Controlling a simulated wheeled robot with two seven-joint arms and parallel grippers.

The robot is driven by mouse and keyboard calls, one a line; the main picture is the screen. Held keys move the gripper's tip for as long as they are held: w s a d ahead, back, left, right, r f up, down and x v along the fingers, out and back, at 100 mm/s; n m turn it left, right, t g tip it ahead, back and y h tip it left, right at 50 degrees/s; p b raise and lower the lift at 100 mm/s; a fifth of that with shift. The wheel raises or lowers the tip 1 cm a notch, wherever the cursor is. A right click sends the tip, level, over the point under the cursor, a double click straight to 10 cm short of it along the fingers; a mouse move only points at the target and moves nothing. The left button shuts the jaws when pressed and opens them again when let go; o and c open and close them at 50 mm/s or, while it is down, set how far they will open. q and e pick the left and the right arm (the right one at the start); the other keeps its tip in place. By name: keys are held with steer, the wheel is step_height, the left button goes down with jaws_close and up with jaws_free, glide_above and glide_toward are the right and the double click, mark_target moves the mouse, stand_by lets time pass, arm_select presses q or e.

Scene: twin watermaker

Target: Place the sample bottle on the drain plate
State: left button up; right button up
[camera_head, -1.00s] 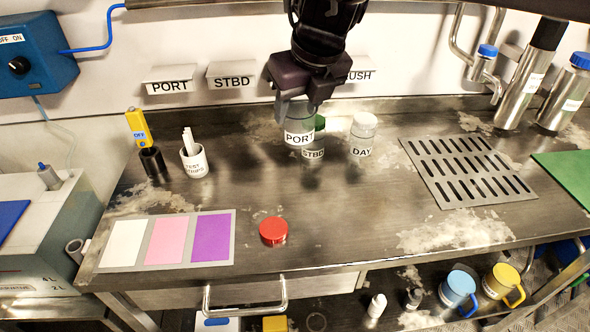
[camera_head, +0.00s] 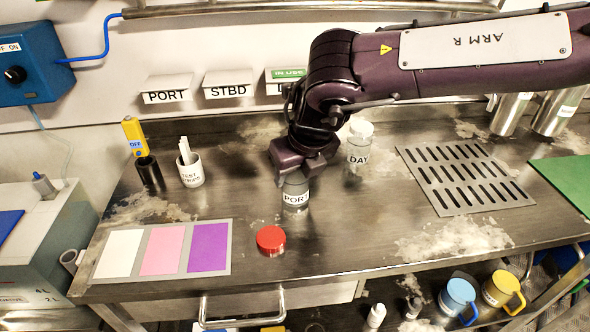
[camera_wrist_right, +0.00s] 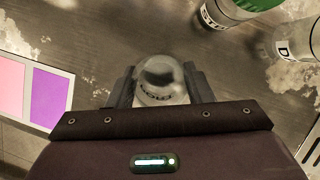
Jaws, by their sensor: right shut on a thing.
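My right gripper (camera_head: 297,170) is shut on the clear sample bottle labelled PORT (camera_head: 295,194), which also shows between the fingers in the right wrist view (camera_wrist_right: 160,82). The bottle looks upright, over the middle of the bench; I cannot tell whether its base touches the bench. The drain plate (camera_head: 437,184) is a grey slotted plate to the right, well apart from the bottle, with nothing on it. A red cap (camera_head: 270,238) lies on the bench in front of the bottle. My left gripper is not in view.
The DAY bottle (camera_head: 358,152) stands right of my gripper. The STBD bottle (camera_wrist_right: 222,12) shows in the wrist view; my gripper hides it from the head. A strips cup (camera_head: 190,172), black holder (camera_head: 149,172) and colour card (camera_head: 163,277) are left. Steel cylinders (camera_head: 510,112) stand behind the plate.

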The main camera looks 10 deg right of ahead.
steer(key=shift+f, duration=0.15)
steer(key=o, duration=0.9)
steer(key=shift+o, duration=0.2)
